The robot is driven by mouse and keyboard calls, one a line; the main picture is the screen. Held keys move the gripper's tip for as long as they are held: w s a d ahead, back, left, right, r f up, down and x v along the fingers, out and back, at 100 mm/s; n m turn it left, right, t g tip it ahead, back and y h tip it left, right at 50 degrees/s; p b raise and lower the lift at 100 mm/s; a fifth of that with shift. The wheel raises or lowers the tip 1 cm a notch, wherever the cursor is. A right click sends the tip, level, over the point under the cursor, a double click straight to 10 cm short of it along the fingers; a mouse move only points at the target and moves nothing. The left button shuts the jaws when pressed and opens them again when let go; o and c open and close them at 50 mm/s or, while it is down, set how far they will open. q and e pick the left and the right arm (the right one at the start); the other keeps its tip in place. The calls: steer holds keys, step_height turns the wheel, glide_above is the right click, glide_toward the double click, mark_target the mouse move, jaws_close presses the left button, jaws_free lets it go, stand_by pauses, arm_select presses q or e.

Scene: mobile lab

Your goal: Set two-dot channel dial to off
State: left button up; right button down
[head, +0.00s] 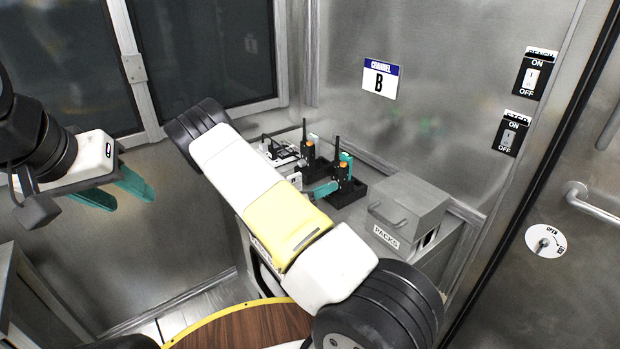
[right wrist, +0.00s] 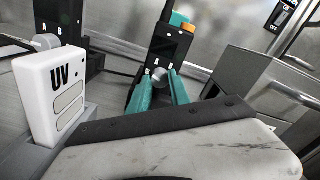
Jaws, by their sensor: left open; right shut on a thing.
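Two black handsets with orange tops and antennas stand on the bench in the head view, a farther one (head: 308,152) and a nearer one (head: 344,173). In the right wrist view a black handset (right wrist: 169,44) carries a grey round dial (right wrist: 160,75) low on its front. My right gripper (right wrist: 161,84) has its teal fingers closed around that dial. In the head view the right gripper (head: 331,189) is partly hidden beside the nearer handset. My left gripper (head: 125,192) is open and empty at the left, away from the bench.
A grey box (head: 408,205) with a handle stands right of the handsets, above a PACKS label (head: 386,237). A white UV block (right wrist: 57,92) stands left of my right gripper. A Channel B sign (head: 380,79) and ON/OFF switches (head: 531,76) are on the wall.

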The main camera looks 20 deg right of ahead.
steer(key=shift+n, duration=1.9)
steer(key=c, duration=1.5)
jaws_free()
steer(key=shift+v, duration=3.9)
